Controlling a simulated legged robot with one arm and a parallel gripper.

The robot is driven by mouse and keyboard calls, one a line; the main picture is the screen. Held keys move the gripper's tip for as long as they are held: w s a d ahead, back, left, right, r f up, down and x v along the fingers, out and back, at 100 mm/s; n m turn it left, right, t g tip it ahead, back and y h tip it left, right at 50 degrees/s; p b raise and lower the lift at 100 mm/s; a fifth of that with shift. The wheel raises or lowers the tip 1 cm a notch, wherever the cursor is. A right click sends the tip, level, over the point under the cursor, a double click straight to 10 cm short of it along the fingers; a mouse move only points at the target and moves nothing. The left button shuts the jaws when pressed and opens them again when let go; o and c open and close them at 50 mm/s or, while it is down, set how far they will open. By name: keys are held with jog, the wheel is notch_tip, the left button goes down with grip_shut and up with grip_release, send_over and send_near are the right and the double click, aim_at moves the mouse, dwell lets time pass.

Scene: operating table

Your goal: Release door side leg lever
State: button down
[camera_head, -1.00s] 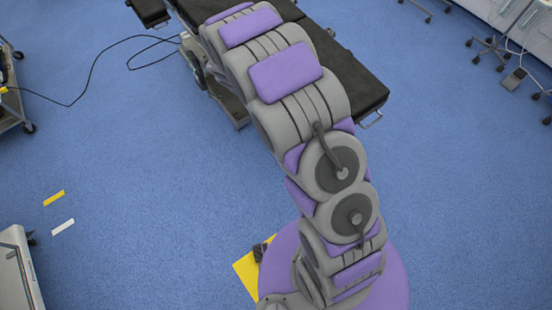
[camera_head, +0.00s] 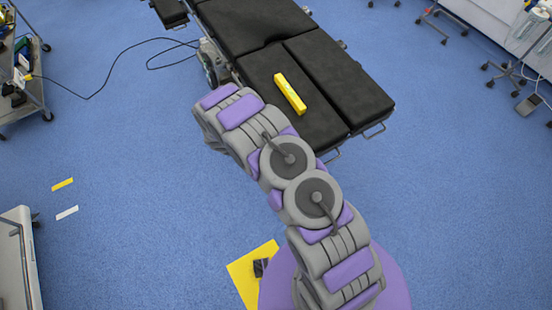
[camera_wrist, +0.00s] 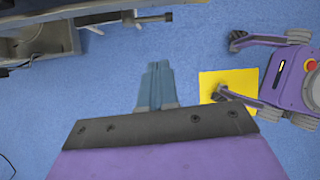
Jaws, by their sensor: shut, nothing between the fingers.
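The operating table (camera_head: 331,70) has black pads, and its two separate leg sections point toward me in the head view. Small metal fittings show along its edges; a metal side fitting (camera_head: 209,62) is on its left side. In the wrist view, the table's metal side and edge (camera_wrist: 38,42) fill the upper left, and a dark bar with a small rounded end (camera_wrist: 155,17) juts out to the right. I cannot tell whether that is the leg lever. My gripper (camera_wrist: 157,68) is shut and empty, over blue floor below that bar and apart from it.
A yellow bar-shaped object (camera_head: 290,92) lies on the left leg pad. A yellow floor patch (camera_head: 243,270) is beside my base. A cart (camera_head: 30,85) stands at the left, with a cable (camera_head: 105,75) across the floor. Floor around the table's near end is clear.

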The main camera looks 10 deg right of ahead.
jog(key=shift+d, duration=0.1)
jog(key=w+d+r+b+x, duration=0.1)
jog(key=b+x, duration=0.2)
jog(key=x, duration=1)
jog(key=shift+d+f+b, duration=0.2)
jog(key=shift+d+b, duration=0.15)
